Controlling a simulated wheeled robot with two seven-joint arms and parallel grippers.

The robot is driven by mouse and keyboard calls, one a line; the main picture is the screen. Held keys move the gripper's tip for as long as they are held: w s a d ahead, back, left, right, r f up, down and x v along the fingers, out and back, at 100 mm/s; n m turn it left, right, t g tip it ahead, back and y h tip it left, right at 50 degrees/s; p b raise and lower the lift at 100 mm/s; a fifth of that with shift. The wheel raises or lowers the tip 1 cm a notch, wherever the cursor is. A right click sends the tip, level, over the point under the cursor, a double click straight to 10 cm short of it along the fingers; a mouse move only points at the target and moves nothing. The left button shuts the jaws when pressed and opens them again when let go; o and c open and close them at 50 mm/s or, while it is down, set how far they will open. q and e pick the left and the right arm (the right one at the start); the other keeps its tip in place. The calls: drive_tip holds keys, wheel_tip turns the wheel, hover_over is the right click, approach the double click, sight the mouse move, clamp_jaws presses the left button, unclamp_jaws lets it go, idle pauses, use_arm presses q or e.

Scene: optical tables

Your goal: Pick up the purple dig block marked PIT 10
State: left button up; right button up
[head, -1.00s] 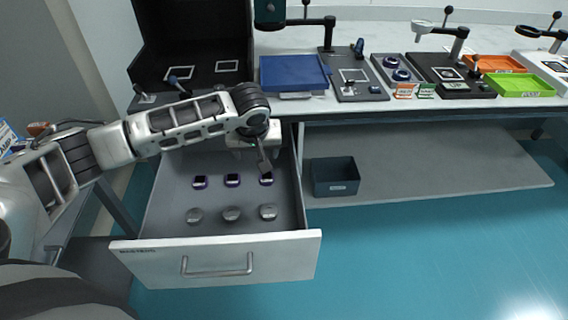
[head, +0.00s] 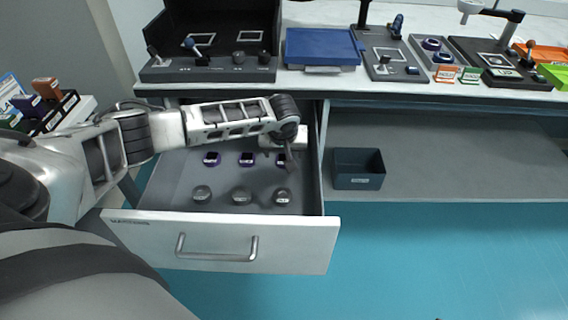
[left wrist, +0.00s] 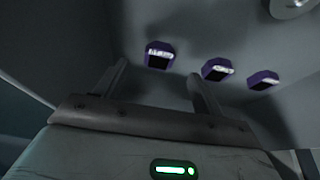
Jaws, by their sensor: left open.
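Three purple blocks with pale labels stand in a row inside the open drawer: a left one (head: 211,159), a middle one (head: 247,159) and a right one (head: 281,160). Their labels are too small to read, so I cannot tell which is PIT 10. My left gripper (head: 287,157) is at the right block in the head view and partly covers it. In the left wrist view the open fingers (left wrist: 158,72) point toward one purple block (left wrist: 159,55), with nothing held. Two other purple blocks (left wrist: 217,70) (left wrist: 263,80) lie to its right. My right gripper is not in view.
Several grey round pieces (head: 240,196) stand nearer the drawer front (head: 225,243). The drawer walls enclose the gripper's surroundings, with the tabletop edge above. A dark bin (head: 359,169) is on the shelf to the right. A blue tray (head: 322,46) lies on the table.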

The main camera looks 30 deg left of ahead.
sight(284, 157)
use_arm(q)
drive_tip(key=b+x, duration=0.2)
drive_tip(key=x, duration=0.3)
drive_tip(key=shift+w+a, duration=0.1)
drive_tip(key=shift+w, duration=0.05)
drive_tip(key=shift+w+f, duration=0.1)
drive_tip(key=shift+f, duration=0.05)
drive_tip(key=c, duration=1.1)
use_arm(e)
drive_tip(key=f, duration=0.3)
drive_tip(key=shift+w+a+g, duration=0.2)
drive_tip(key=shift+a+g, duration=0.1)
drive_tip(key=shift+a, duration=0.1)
